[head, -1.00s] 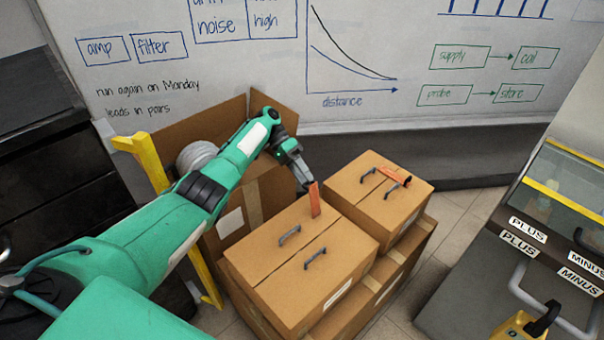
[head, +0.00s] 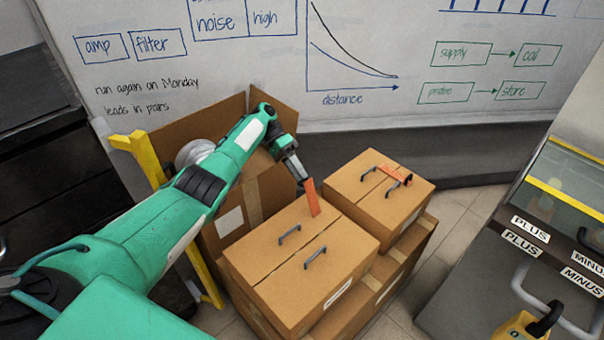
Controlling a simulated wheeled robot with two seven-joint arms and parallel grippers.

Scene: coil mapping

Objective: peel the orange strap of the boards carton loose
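Two closed brown cartons with dark handles stand side by side, a nearer one (head: 325,295) and a farther one (head: 400,212). An orange strap (head: 313,199) stands up from the nearer carton's lid at its back edge, its lower end still on the lid and its free end tilted left. My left gripper (head: 303,183) is at the strap's upper end and appears shut on it; the fingers are small and partly hidden. Another orange strap (head: 393,174) lies across the farther carton's lid. I cannot read which carton is the boards one. My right gripper is not in view.
Both cartons rest on other cartons (head: 372,292). An open tall carton (head: 232,220) and a yellow frame (head: 140,150) stand at the left, close to my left arm. A whiteboard (head: 420,20) is behind. A grey bench with PLUS and MINUS labels (head: 522,243) is at the right.

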